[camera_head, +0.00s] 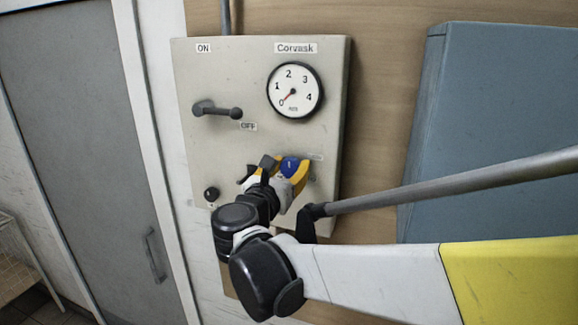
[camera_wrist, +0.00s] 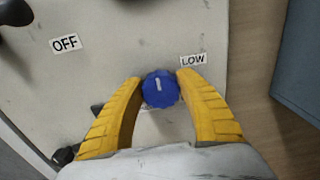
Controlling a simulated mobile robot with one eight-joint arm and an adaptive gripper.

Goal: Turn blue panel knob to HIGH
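The blue knob (camera_wrist: 160,89) sits on the grey panel (camera_head: 225,150), with a short white mark on its face that points roughly up in the wrist view. A LOW label (camera_wrist: 194,60) is up and right of it. No HIGH label can be read. My gripper (camera_wrist: 159,80) has its two yellow fingers on either side of the knob, and both tips appear to touch its sides. In the head view, the blue knob (camera_head: 290,166) shows between the fingers at the panel's lower right, and my wrist hides part of the panel below it.
A lever (camera_head: 217,110) between ON and OFF labels is at the panel's upper left. A gauge (camera_head: 295,90) reads near 0. A small black knob (camera_head: 211,194) is at lower left. A blue-grey box (camera_head: 490,110) stands to the right. A grey door (camera_head: 90,150) is at left.

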